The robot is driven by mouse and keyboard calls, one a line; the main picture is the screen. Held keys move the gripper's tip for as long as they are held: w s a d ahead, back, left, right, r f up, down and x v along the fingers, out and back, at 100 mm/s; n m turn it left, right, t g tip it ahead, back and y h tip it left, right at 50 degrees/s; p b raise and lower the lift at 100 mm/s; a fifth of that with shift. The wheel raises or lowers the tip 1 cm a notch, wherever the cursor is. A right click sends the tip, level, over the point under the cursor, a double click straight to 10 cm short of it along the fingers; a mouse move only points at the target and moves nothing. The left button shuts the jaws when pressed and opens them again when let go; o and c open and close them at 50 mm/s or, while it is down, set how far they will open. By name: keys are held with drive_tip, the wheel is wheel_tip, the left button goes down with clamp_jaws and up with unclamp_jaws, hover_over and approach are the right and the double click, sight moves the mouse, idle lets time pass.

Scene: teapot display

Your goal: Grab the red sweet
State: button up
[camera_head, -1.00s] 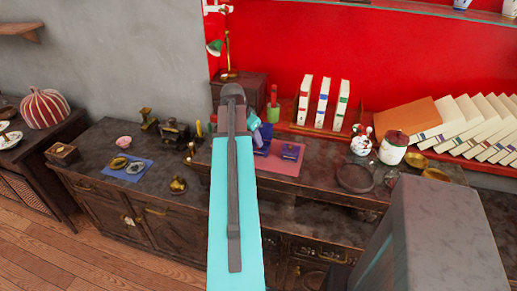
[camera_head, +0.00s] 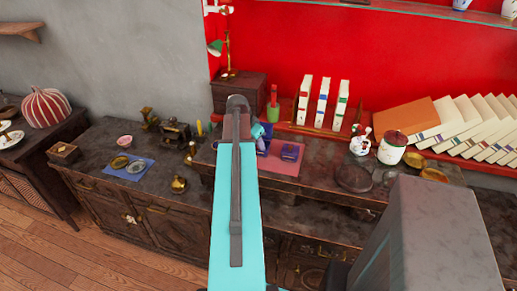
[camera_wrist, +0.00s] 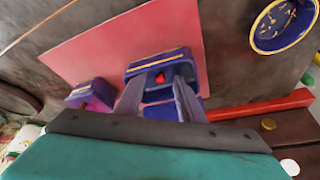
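The red sweet (camera_wrist: 160,78) lies in an open dark blue box (camera_wrist: 157,64) with a gold-edged rim, in the middle of the wrist view. The box rests on a pink mat (camera_wrist: 110,48). My gripper (camera_wrist: 158,86) is open and empty. Its two grey fingers point at the box, one to each side of the sweet in the picture, and partly cover the box. I cannot tell how far the fingertips are from the sweet. In the head view the pink mat (camera_head: 286,169) shows right of my arm; the sweet cannot be made out there.
A second blue box (camera_wrist: 91,94) with a pinkish thing inside stands left of the first. A round blue dish (camera_wrist: 284,24) with a gold rim is at upper right. A red bar (camera_wrist: 262,105) lies at right. White books (camera_head: 322,100) and a lidded jar (camera_head: 392,149) stand behind.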

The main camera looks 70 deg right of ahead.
clamp_jaws()
idle(0.6)
drive_tip(key=shift+r, duration=0.15)
drive_tip(key=shift+r+b, duration=0.75)
drive_tip(key=shift+r, duration=0.9)
drive_tip(key=w+a+b, duration=0.1)
drive_tip(key=a+b, duration=0.2)
drive_tip(key=a, duration=0.4)
drive_tip(key=w+a+r+b, duration=0.1)
drive_tip(key=w+a+b, duration=0.1)
drive_tip(key=a, duration=0.6)
drive_tip(key=shift+w+a+r+b, duration=0.15)
drive_tip(key=shift+a+b, duration=0.15)
drive_tip(key=shift+b, duration=0.4)
